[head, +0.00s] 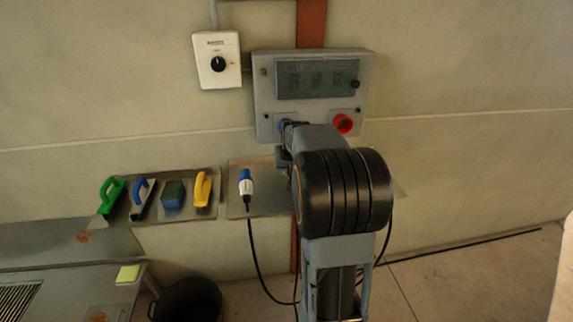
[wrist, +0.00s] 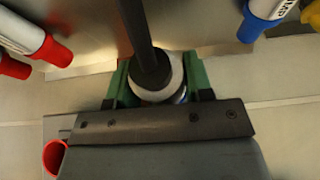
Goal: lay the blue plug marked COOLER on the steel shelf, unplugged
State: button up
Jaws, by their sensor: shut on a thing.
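My gripper (head: 287,140) is up at the lower left of the grey panel, by its blue socket (head: 285,124). In the wrist view its green jaws (wrist: 160,85) are shut on a plug with a white collar (wrist: 158,92) and a black cable. That plug's label and front end are hidden, so I cannot tell whether it is seated in the socket. The steel shelf (head: 268,206) is below the panel. A blue and white plug (head: 246,183) lies on it; in the wrist view its partly visible label (wrist: 278,8) ends in "AMP".
Two red-ended plugs (wrist: 50,48) lie at the wrist view's left. The panel (head: 262,92) has a red socket (head: 343,124). A left shelf holds several tools, including a yellow one (head: 202,188). Bare shelf shows around the blue plug. A black bin (head: 188,300) stands below.

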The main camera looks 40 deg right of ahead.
aim_at(290, 196)
jog(key=shift+f+b, duration=3.3)
jog(key=shift+f, duration=1.2)
jog(key=o, duration=1.1)
jog(key=shift+s, duration=0.1)
